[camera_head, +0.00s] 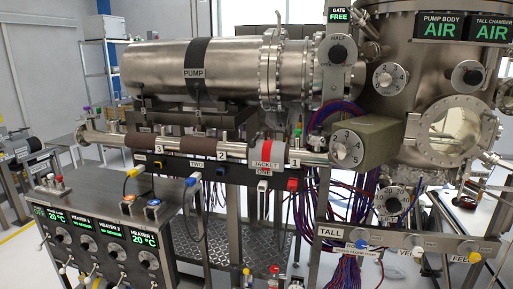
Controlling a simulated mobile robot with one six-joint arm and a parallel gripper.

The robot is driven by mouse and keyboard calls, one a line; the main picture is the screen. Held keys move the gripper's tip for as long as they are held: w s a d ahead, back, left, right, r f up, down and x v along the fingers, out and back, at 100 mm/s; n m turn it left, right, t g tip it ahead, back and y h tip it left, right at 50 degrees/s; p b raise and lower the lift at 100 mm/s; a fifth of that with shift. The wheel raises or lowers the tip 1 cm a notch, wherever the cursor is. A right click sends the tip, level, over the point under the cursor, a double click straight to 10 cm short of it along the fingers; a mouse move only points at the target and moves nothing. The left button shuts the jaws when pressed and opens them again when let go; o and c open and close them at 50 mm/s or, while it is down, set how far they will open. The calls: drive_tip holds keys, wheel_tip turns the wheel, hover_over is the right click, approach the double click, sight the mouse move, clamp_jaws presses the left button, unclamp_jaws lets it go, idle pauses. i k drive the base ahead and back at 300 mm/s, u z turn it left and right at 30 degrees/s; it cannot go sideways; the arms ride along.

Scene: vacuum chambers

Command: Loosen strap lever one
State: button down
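A metal pipe runs across the middle with brown heating jackets on it. The jacket at the right, jacket one (252,150), has a red strap (264,152) around it, above a white label reading JACKET ONE (264,168). A white plate reading 1 (295,163) stands just right of it. I cannot clearly make out a lever on the strap at this size. A second jacket (198,145) lies further left along the pipe, near plates reading 2 and 3. My gripper is not in view.
A large steel pump cylinder (160,68) lies above the pipe. A heater control box (110,235) stands at lower left, with cables rising to a black connector strip (228,174). A round chamber (420,80) and a knob block (370,140) are at right. Bundled cables hang below.

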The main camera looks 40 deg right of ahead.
sight(251, 143)
drive_tip(key=u, duration=1.05)
drive_tip(key=k, duration=1.1)
drive_tip(key=z, duration=0.5)
drive_tip(key=i, duration=0.5)
drive_tip(key=u, duration=0.15)
